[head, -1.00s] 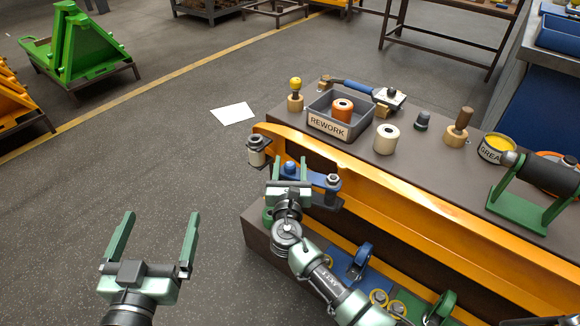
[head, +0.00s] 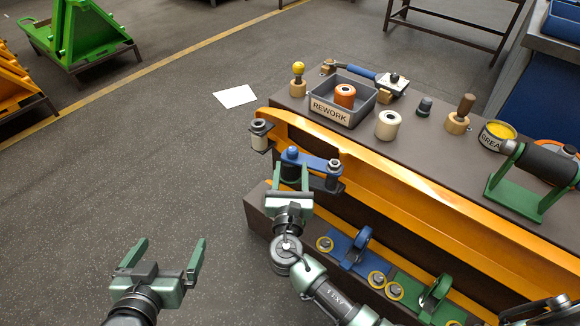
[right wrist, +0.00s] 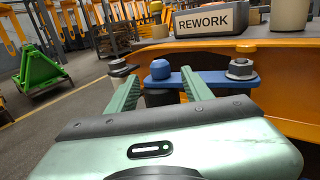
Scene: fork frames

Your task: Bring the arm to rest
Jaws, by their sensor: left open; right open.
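My left gripper (head: 173,245) is open and empty over bare floor, left of the workbench. My right gripper (head: 290,170) is open at the near left end of the bench. Its fingers point toward a blue link (head: 312,160) with a round blue knob (head: 291,153). In the right wrist view, the knob (right wrist: 161,69) and the dark cylinder under it (right wrist: 162,98) appear between the two fingers (right wrist: 161,85). Neither finger visibly grips it; whether a finger touches the link cannot be told.
An orange beam (head: 400,195) runs along the bench. On the brown top (head: 425,150) stand a grey REWORK tray (head: 362,108), a cream roller (head: 388,125) and a yellow grease tin (head: 497,137). Blue and green caster brackets (head: 350,250) lie below the beam.

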